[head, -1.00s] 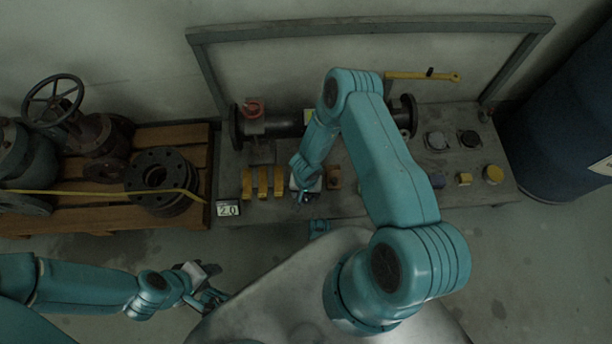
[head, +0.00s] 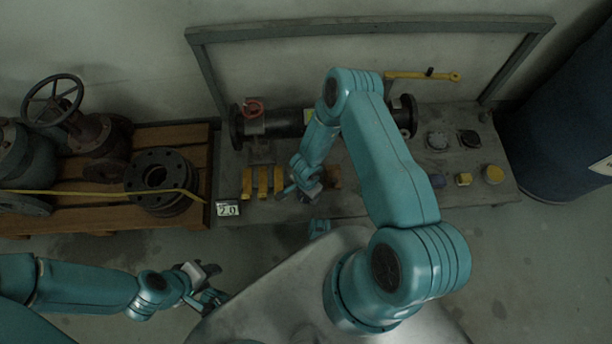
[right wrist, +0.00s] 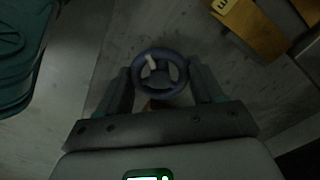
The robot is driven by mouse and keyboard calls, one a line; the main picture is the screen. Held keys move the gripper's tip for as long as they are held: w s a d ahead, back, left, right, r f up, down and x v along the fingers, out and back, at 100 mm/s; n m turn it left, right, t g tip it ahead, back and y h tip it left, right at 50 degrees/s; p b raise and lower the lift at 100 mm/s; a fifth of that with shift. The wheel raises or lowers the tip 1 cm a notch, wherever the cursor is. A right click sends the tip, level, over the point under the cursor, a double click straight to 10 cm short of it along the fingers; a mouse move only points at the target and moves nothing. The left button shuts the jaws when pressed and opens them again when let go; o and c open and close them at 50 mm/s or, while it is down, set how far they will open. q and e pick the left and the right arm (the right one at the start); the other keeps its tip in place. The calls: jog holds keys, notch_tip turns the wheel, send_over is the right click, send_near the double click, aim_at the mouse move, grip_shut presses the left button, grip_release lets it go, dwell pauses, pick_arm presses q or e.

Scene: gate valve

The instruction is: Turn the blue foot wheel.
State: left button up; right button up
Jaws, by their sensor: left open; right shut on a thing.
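The blue foot wheel (right wrist: 160,76) shows in the right wrist view as a small ring with spokes and a pale bar on its hub. My right gripper (right wrist: 162,92) is shut on it, with one finger at each side of the rim. In the head view, my right gripper (head: 301,190) is at the front part of the bench, beside the yellow blocks; my own wrist hides most of the wheel there. My left gripper (head: 212,298) is open and empty at the lower left, away from the bench.
The bench (head: 350,206) carries a dark pipe (head: 285,122) with a red handle (head: 254,108), and yellow blocks (head: 262,182) left of my right gripper. A small display (head: 228,209) reads 2.0. A pallet (head: 190,136) with valves stands left, a blue drum (head: 560,130) right.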

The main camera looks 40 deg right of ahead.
jog(key=m, duration=0.3)
jog(key=shift+m, duration=0.3)
jog(key=shift+m+p, duration=0.3)
jog(key=shift+m, duration=1.4)
jog(key=o, duration=1)
jog(key=shift+o, duration=0.2)
notch_tip(320, 180, up, 16)
jog(key=p, duration=0.6)
jog(key=shift+r+p, duration=0.2)
jog(key=shift+p, duration=0.1)
